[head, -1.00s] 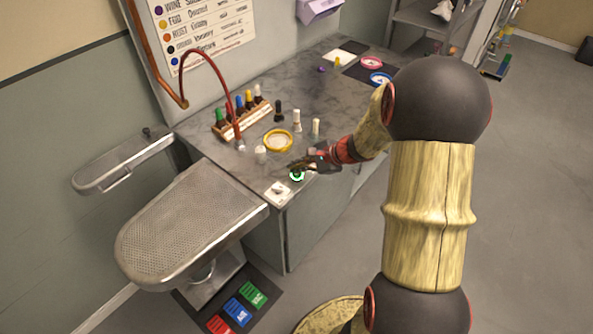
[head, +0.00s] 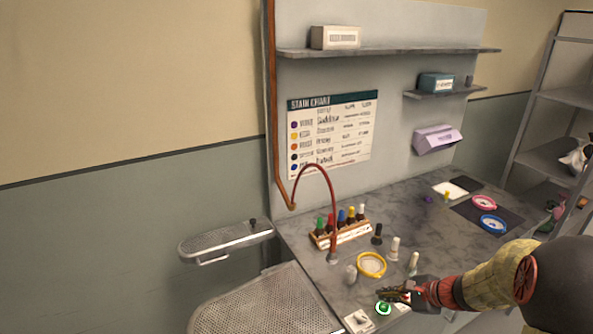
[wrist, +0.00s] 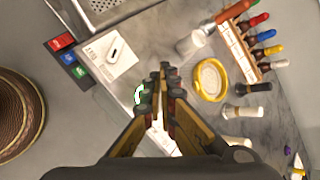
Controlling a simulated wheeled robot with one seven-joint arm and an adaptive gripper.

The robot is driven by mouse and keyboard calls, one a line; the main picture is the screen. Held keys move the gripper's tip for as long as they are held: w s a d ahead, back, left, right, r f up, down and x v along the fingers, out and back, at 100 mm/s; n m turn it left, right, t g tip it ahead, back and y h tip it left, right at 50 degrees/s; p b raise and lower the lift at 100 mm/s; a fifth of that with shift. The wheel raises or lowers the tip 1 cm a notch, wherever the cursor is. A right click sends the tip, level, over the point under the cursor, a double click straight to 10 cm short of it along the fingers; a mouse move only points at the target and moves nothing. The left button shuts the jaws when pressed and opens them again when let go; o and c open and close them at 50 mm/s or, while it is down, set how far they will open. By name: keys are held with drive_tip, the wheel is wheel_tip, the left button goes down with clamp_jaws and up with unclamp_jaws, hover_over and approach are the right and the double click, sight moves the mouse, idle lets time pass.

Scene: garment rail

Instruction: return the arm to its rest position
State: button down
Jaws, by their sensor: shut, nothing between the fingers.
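My gripper (head: 392,295) is low over the front edge of the grey worktop (head: 300,243) in the head view, at the end of my arm coming in from the right. In the wrist view my gripper (wrist: 163,80) shows its two fingers together, with nothing held between them. A green-and-white round item (head: 383,307) is close beside the fingertips in the head view. It also shows left of the fingers in the wrist view (wrist: 138,94). Whether the fingers touch it, I cannot tell.
A yellow-rimmed dish (head: 371,264), several small bottles and a bottle rack (head: 342,236) stand near my gripper. A red curved spout (head: 329,190) rises behind. A perforated metal board (head: 262,307) is at the left. Pink (head: 484,202) and blue (head: 493,224) rings lie at the right.

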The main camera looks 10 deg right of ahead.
drive_tip(key=s+a+r+n+g+h, duration=0.1)
drive_tip(key=s+a+r+n+g, duration=0.25)
drive_tip(key=s+n, duration=0.4)
drive_tip(key=s+a+r+n+g+h, duration=0.15)
drive_tip(key=s+a+n, duration=0.3)
drive_tip(key=s, duration=0.55)
drive_tip(key=s+a+r+n+t+h, duration=0.1)
drive_tip(key=s+a+r+n, duration=0.2)
drive_tip(key=r, duration=0.4)
drive_tip(key=s+a+r+n+t+h, duration=0.1)
drive_tip(key=s+a+r+n+t, duration=0.1)
drive_tip(key=s+a+r+n, duration=0.2)
wheel_tip(320, 180, up, 4)
drive_tip(key=shift+s+f+n, duration=0.1)
drive_tip(key=shift+s+n, duration=0.5)
drive_tip(key=shift+h, duration=0.25)
